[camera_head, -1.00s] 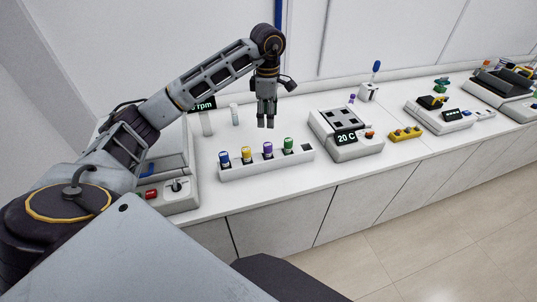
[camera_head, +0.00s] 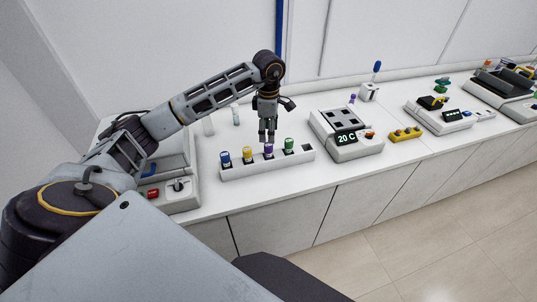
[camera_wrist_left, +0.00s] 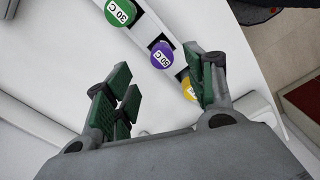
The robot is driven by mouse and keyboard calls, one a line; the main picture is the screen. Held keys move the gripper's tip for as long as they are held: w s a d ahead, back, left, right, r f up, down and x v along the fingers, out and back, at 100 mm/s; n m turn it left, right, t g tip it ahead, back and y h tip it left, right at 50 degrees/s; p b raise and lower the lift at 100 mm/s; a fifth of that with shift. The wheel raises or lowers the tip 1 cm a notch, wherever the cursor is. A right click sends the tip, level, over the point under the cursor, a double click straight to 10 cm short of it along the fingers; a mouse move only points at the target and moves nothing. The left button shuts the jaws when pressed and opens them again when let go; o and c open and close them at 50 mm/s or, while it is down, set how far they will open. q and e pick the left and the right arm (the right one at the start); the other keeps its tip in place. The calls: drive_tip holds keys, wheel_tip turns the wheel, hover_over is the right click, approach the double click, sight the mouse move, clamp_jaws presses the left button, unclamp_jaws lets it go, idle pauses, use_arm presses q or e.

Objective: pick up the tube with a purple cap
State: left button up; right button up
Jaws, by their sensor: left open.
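The tube with a purple cap (camera_head: 269,148) stands in a white rack (camera_head: 240,173), between a yellow-capped tube (camera_head: 247,153) and a green-capped tube (camera_head: 289,145). My left gripper (camera_head: 267,138) is open and points down just above the purple cap, whose top it partly hides in the head view. In the left wrist view the purple cap (camera_wrist_left: 162,55), marked "50 C", shows beyond and between the spread green-padded fingers (camera_wrist_left: 160,95). The fingers do not visibly hold it. My right gripper is not in view.
A blue-capped tube (camera_head: 225,159) stands at the rack's left end. A device reading "20 C" (camera_head: 345,139) is right of the rack, with a yellow block (camera_head: 405,134) beyond it. The counter before the rack is clear.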

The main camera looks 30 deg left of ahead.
sight(269, 145)
use_arm(q)
drive_tip(key=shift+f, duration=1.25)
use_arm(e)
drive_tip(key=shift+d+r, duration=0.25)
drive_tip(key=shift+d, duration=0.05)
use_arm(q)
drive_tip(key=shift+s+d+f+p, duration=0.15)
drive_tip(key=shift+f+p, duration=0.8)
drive_tip(key=shift+f, duration=1.6)
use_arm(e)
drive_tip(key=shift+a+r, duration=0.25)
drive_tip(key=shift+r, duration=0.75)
use_arm(q)
drive_tip(key=c, duration=1.2)
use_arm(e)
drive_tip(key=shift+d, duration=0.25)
use_arm(q)
drive_tip(key=shift+o, duration=0.2)
drive_tip(key=shift+r, duration=0.15)
